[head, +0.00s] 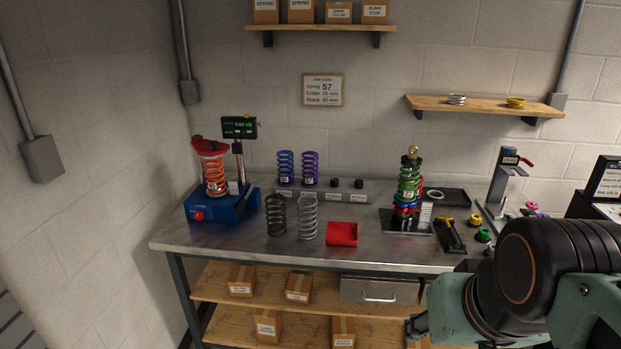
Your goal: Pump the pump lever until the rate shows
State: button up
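The spring tester (233,208) with a blue base stands at the left end of the bench. An orange-red spring (214,175) stands upright in it under a red top piece (208,146). A red knob (198,215) is on the front of the base. I cannot clearly make out which part is the pump lever. A small display (239,127) on a post shows green characters too small to read surely. My gripper (416,327) is low in front of the bench, far to the right of the tester. Only part of it shows beside my arm, and its fingers are unclear.
On the steel bench (255,242) stand a black spring (275,215), a grey spring (307,216) and a red tray (342,234). A rack (345,194) holds blue and purple springs. A green-spring shock (408,185) stands right of centre. My arm covers the lower right.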

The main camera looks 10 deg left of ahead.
aim_at(241, 206)
jog(key=i+j, duration=0.2)
jog(key=j, duration=0.2)
jog(key=i+j, duration=0.25)
jog(key=j, duration=0.15)
jog(key=i+j+u, duration=0.1)
jog(key=j, duration=0.35)
jog(key=i+j, duration=0.35)
jog(key=l, duration=0.1)
